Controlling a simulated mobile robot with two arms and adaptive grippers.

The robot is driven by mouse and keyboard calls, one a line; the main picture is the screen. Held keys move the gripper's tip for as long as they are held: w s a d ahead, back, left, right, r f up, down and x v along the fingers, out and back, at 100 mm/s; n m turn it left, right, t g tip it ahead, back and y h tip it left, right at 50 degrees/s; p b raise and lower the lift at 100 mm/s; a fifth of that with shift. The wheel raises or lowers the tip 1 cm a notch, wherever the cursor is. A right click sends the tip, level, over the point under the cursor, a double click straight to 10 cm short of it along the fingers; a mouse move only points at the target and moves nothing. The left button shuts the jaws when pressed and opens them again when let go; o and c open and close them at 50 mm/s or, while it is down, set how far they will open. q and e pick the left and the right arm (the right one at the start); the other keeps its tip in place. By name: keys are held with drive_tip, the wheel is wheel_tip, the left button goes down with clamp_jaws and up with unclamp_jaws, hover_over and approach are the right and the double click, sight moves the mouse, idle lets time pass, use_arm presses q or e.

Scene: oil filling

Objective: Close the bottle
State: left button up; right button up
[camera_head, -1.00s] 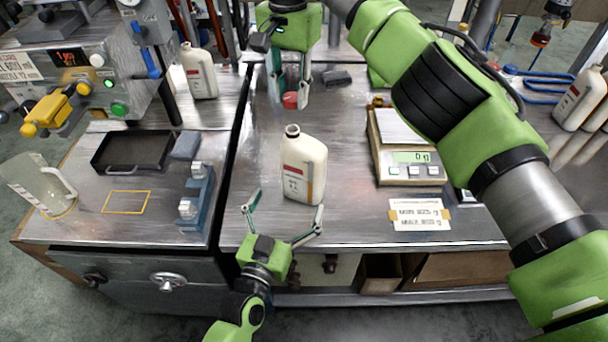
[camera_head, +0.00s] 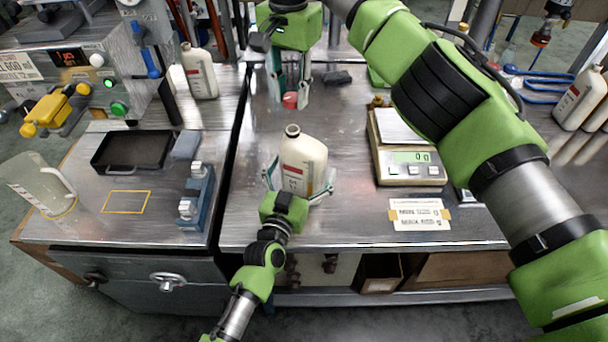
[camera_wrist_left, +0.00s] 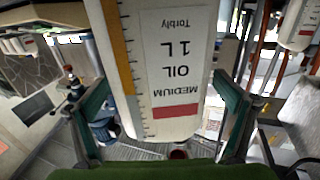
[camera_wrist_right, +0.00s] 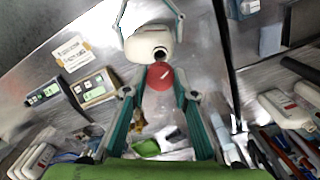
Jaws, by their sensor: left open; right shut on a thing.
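A white oil bottle (camera_head: 303,160) with a red-and-white label stands upright on the metal bench. Its open dark mouth shows in the right wrist view (camera_wrist_right: 160,53). My left gripper (camera_head: 300,180) is open, with one finger on each side of the bottle's body. The label fills the middle of the left wrist view (camera_wrist_left: 175,75); whether the fingers touch the bottle is unclear. My right gripper (camera_head: 290,98) is farther back, pointing down and shut on a red cap (camera_head: 290,101). The cap also shows between its fingertips in the right wrist view (camera_wrist_right: 160,76).
A scale (camera_head: 408,165) and a paper sign (camera_head: 420,214) lie right of the bottle. Another white bottle (camera_head: 199,72) stands at the back left. A black tray (camera_head: 132,152), a clear jug (camera_head: 42,185) and a blue fixture (camera_head: 196,195) are on the left bench.

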use_arm(q)
drive_tip(key=shift+w+d, duration=0.1)
drive_tip(key=shift+w, duration=0.3)
drive_tip(key=c, duration=1.7)
use_arm(e)
drive_tip(key=shift+f, duration=2.5)
drive_tip(key=shift+f, duration=0.15)
drive_tip(key=shift+f, duration=0.75)
drive_tip(key=shift+f, duration=0.55)
